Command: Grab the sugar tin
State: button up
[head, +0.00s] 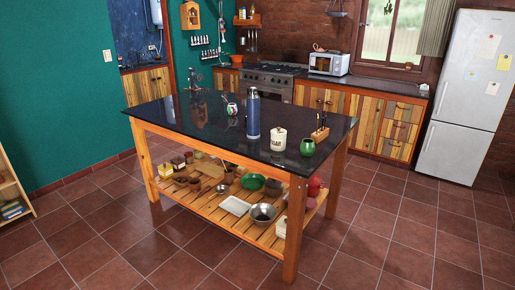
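A white lidded tin (278,139) with small dark lettering stands upright on the dark top of the kitchen island (190,119). The lettering is too small to read for sure, but it is the only thing on the island that looks like a sugar tin. A tall blue flask (253,117) stands to its left, and a green round pot (307,147) stands to its right, both apart from it. My gripper is not in the head view.
A wooden holder (320,134) with upright items stands right of the tin. A small patterned round pot (232,109) stands left of the flask. Bowls and trays fill the island's slatted lower shelf (215,206). The tiled floor (105,250) in front is clear.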

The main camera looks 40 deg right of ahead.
aim_at(278, 143)
jog(key=u, duration=0.4)
jog(key=k, duration=0.9)
jog(key=u, duration=0.75)
jog(key=i, duration=1.05)
jog(key=z, duration=0.3)
jog(key=i, duration=0.85)
jog(key=z, duration=1.2)
jog(key=i, duration=0.95)
jog(key=z, duration=0.45)
